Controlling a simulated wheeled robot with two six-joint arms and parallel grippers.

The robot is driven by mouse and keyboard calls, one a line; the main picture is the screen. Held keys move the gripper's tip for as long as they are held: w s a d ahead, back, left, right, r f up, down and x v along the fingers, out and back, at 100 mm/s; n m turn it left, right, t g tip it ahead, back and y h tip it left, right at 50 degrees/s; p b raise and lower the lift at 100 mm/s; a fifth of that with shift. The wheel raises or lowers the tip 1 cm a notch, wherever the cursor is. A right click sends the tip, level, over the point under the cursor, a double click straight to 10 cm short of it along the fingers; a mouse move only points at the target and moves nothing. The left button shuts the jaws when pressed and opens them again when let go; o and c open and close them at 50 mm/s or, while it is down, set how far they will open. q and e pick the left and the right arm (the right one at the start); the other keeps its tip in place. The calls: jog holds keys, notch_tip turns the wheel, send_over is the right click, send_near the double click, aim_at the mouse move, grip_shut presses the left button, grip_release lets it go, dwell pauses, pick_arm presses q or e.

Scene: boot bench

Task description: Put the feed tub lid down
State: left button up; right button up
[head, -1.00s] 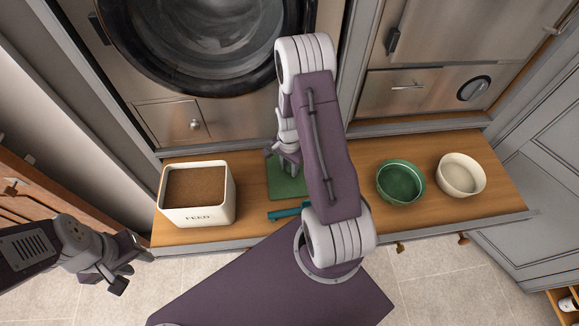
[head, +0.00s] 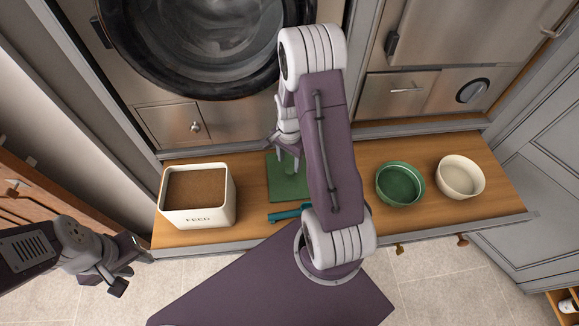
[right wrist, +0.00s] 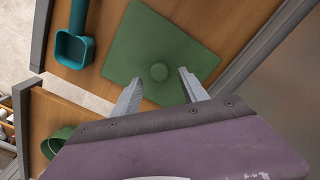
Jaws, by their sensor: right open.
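The feed tub lid (head: 289,187) is a flat green square lying on the wooden bench, right of the feed tub. In the head view my right gripper (head: 287,160) is over the lid's back part, partly hidden by my arm. My left gripper (head: 129,268) is empty and its jaws look spread, off the bench's front left corner.
The cream feed tub (head: 197,214), open and full of brown feed, stands at the bench's left. A teal scoop (head: 287,213) lies in front of the lid. A green bowl (head: 400,184) and a cream bowl (head: 460,175) stand to the right. Cabinet fronts rise behind.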

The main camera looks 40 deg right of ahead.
aim_at(289, 169)
notch_tip(289, 169, up, 7)
jog(key=s+a+r+n, duration=0.2)
jog(key=s+a+n, duration=0.2)
jog(key=a+n, duration=0.2)
jog(key=s+a+r+n+t, duration=0.1)
jog(key=s+a+r+n, duration=0.1)
jog(key=s+a+n, duration=0.2)
jog(key=a+n, duration=0.3)
jog(key=n, duration=0.1)
jog(key=shift+n, duration=0.3)
